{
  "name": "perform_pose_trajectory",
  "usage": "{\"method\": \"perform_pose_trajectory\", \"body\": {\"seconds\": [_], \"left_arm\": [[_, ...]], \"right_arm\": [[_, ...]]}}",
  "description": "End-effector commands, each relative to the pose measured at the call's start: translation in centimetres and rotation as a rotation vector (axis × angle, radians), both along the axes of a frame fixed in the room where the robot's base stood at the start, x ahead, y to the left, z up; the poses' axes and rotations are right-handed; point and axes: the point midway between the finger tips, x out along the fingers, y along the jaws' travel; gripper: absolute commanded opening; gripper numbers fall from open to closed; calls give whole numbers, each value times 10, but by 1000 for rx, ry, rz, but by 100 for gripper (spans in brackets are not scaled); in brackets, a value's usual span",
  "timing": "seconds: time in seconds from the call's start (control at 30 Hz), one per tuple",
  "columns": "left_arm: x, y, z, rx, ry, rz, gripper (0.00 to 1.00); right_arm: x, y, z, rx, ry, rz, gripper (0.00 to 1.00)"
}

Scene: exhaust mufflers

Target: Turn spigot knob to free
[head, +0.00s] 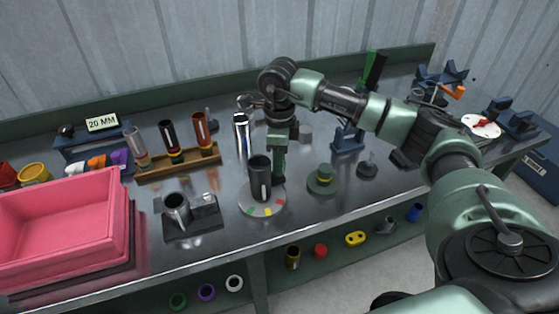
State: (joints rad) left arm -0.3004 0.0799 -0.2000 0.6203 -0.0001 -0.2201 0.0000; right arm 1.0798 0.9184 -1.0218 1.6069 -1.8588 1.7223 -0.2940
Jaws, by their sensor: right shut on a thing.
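A dark upright cylinder (260,178) stands on a round pale disc (262,209) with red, yellow and green marks on its rim, near the table's front middle. This looks like the spigot; no separate knob shows clearly. My right gripper (279,172) points down just behind and to the right of the cylinder, low over the disc. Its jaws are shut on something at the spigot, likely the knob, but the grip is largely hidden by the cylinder. My left gripper is out of view.
A shiny metal tube (241,135) stands just left of my right gripper. A green round piece with a yellow band (322,180) sits to the right. A dark block with a grey cup (178,213) and a pink bin (60,230) are at left.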

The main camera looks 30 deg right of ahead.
Motion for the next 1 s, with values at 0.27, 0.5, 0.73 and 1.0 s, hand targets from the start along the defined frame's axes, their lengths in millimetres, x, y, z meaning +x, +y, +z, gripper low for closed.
{"method": "perform_pose_trajectory", "body": {"seconds": [0.27, 0.5, 0.73, 1.0], "left_arm": [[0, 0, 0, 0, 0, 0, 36], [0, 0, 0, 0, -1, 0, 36], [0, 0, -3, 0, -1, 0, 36], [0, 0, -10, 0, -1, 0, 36]], "right_arm": [[1, 0, 1, 1, -3, 1, 54], [0, 0, 0, 0, -1, 0, 54], [1, 0, 15, 1, -5, -1, 54], [2, 0, 61, 1, -6, -1, 54]]}}
